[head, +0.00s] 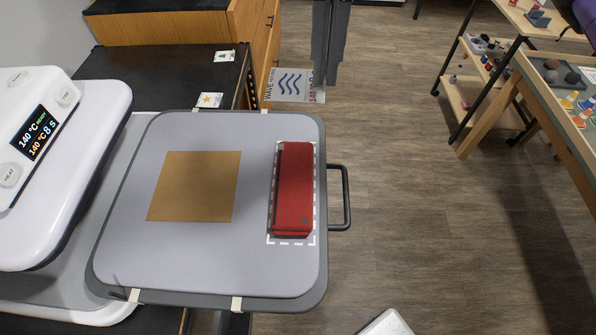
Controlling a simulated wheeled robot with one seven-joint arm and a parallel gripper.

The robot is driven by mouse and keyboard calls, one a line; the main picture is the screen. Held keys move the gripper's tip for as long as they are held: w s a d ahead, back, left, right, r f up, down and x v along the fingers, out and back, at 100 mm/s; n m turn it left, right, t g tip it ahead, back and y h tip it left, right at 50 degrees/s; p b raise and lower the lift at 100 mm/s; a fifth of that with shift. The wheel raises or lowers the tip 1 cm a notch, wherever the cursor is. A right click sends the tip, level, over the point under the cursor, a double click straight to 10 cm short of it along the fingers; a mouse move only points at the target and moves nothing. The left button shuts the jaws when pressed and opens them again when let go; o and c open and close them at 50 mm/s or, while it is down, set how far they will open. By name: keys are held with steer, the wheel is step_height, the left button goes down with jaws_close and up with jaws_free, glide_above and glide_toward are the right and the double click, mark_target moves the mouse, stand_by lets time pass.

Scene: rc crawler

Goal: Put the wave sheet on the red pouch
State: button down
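The wave sheet (290,84) is a pale rectangle with blue wave lines and the word WAVE. It is in the air beyond the far right corner of the press plate. My gripper (321,80) comes down from the top of the view and is shut on the sheet's right edge; its fingertips are hard to make out. The red pouch (294,190) lies lengthwise on the right part of the grey press plate (200,270), inside a white dashed outline. The sheet is apart from the pouch, behind it in the view.
A tan square (195,186) lies left of the pouch. The white heat press head (60,190), reading 140 °C, is swung to the left. A black handle (345,197) sticks out right. A star sheet (209,100) and a tree sheet (224,56) lie on the dark table behind.

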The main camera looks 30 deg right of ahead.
mark_target(312, 179)
steer(key=shift+a+f, duration=0.2)
steer(key=shift+f, duration=0.1)
step_height(312, 179, down, 19)
steer(key=shift+a+f, duration=0.1)
steer(key=shift+a, duration=0.05)
steer(key=shift+f, duration=0.1)
steer(key=c, duration=1.7)
jaws_free()
step_height(312, 179, up, 12)
steer(key=shift+r, duration=0.2)
